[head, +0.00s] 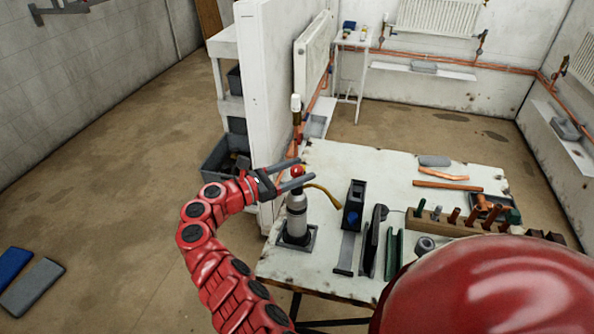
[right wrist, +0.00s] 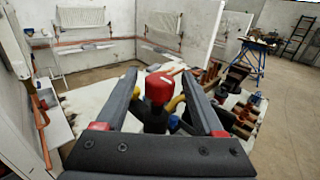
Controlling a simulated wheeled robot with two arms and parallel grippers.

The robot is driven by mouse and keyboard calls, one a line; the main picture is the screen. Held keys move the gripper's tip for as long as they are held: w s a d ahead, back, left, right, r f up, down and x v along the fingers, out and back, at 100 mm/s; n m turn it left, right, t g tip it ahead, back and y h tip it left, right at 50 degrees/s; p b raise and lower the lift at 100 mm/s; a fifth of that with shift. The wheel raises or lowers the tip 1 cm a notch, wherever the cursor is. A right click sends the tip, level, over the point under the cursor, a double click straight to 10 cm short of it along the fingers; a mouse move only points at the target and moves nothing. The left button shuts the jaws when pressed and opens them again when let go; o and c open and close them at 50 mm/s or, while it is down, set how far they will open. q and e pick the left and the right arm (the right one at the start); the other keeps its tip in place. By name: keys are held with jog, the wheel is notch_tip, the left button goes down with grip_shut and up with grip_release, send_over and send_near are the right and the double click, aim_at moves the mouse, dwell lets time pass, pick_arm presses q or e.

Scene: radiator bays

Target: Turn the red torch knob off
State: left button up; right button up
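The torch (head: 296,212) is a grey bottle standing upright in a grey square holder (head: 285,238) at the left of the white table. Its red knob (head: 297,171) is on top, and a yellow tube (head: 324,192) curves off to the right. My right gripper (head: 307,169) is open around the knob, one finger on each side. In the right wrist view the red knob (right wrist: 158,88) sits between the spread fingers (right wrist: 160,74), with gaps visible on both sides. My left gripper is not in view.
The worn white table (head: 390,170) holds a black stand (head: 353,205), a wooden tool rack (head: 455,224) and copper pipes (head: 447,185) right of the torch. A white partition (head: 258,110) with a radiator (head: 313,55) rises behind. The floor at left is mostly clear.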

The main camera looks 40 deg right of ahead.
jog(key=w+a+b, duration=0.1)
jog(key=a+b, duration=0.3)
jog(key=a, duration=1.3)
jog(key=shift+w+a, duration=0.15)
jog(key=shift+a, duration=0.05)
